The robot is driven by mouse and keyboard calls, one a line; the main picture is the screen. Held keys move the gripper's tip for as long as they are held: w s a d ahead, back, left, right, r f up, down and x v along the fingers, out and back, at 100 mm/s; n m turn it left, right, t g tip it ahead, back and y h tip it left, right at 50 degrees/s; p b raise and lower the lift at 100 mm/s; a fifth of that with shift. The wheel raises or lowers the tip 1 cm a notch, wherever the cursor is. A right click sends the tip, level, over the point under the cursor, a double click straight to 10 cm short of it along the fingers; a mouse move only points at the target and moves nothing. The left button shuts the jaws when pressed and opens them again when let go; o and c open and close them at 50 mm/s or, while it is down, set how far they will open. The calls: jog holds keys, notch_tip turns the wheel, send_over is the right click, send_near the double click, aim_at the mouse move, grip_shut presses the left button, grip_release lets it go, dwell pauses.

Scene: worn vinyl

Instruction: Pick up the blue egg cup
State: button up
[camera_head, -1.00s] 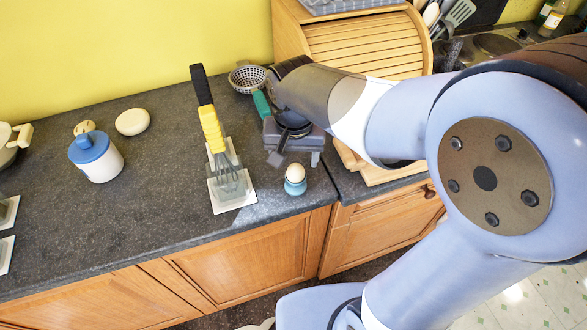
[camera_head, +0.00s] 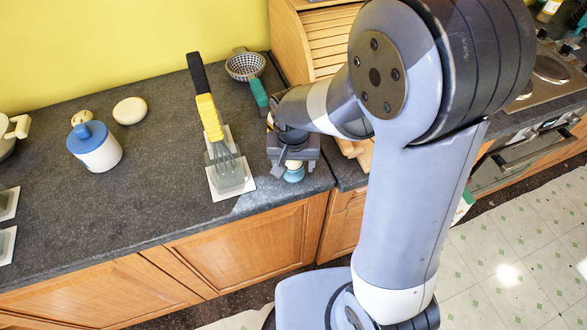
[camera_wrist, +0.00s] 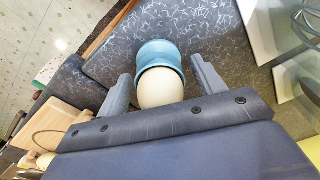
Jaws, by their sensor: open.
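The blue egg cup (camera_head: 294,175) stands on the dark worktop near its front edge, with a cream egg (camera_wrist: 160,88) in it. In the head view my gripper (camera_head: 292,162) is over it and hides most of the cup and egg. In the wrist view the blue cup (camera_wrist: 158,54) shows beyond the egg, between the two fingers of my open gripper (camera_wrist: 160,84). A gap shows on both sides of the egg and cup, and the fingers do not appear to touch them.
A strainer with a green handle (camera_head: 246,67) lies behind. A white jar with blue lid (camera_head: 95,148) is farther left. A wooden bread bin (camera_head: 318,40) stands behind right.

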jog(key=c, duration=1.1)
jog(key=shift+r, duration=0.1)
